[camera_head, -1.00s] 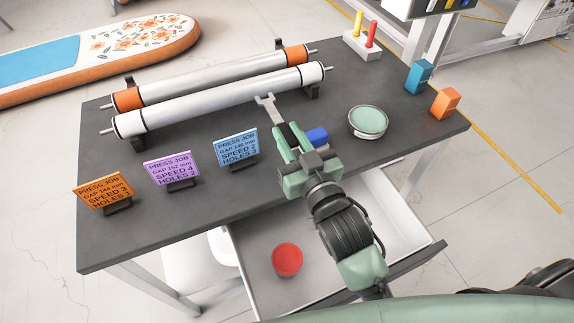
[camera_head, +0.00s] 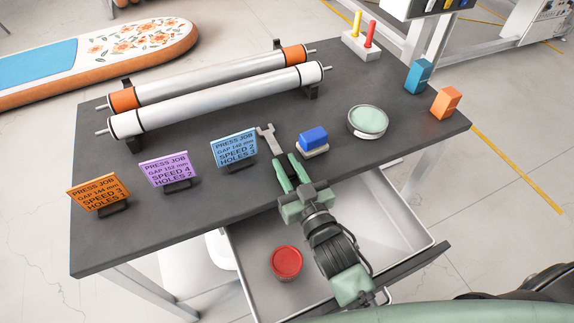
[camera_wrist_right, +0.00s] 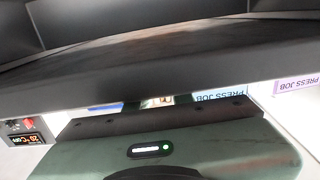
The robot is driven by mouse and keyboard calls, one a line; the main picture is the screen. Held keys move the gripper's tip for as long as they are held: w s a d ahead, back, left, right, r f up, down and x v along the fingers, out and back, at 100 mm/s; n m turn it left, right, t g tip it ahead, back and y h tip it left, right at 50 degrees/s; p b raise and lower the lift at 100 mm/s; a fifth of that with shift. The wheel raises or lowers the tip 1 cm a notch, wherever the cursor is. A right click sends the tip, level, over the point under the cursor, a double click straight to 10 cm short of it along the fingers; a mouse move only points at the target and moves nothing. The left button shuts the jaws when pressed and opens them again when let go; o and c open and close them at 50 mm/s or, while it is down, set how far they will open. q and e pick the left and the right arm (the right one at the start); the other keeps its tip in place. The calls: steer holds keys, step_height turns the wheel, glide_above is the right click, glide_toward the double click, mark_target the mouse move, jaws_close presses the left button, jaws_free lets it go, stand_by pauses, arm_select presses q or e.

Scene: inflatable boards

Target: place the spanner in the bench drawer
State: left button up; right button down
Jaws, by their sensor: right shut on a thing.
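A grey spanner (camera_head: 269,141) with an open jaw at its far end is held in my right gripper (camera_head: 291,176). The green fingers are shut on its near part, and the open jaw points away from me, beside the blue card. The spanner is over the near part of the dark bench top; its exact height cannot be told. The bench drawer (camera_head: 392,222) is pulled out below the bench's near edge, under my right arm. A red round tin (camera_head: 287,262) stands in its left part. The spanner is not clearly visible in the right wrist view. My left gripper is not in view.
On the bench (camera_head: 215,208) stand orange (camera_head: 99,194), purple (camera_head: 168,169) and blue (camera_head: 235,148) job cards, two rollers (camera_head: 225,98), a blue block on a pale base (camera_head: 313,139), and a green-topped round tin (camera_head: 368,121). The drawer's right part looks clear.

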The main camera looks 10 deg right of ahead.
steer(key=shift+f, duration=0.15)
steer(key=c, duration=1.2)
jaws_free()
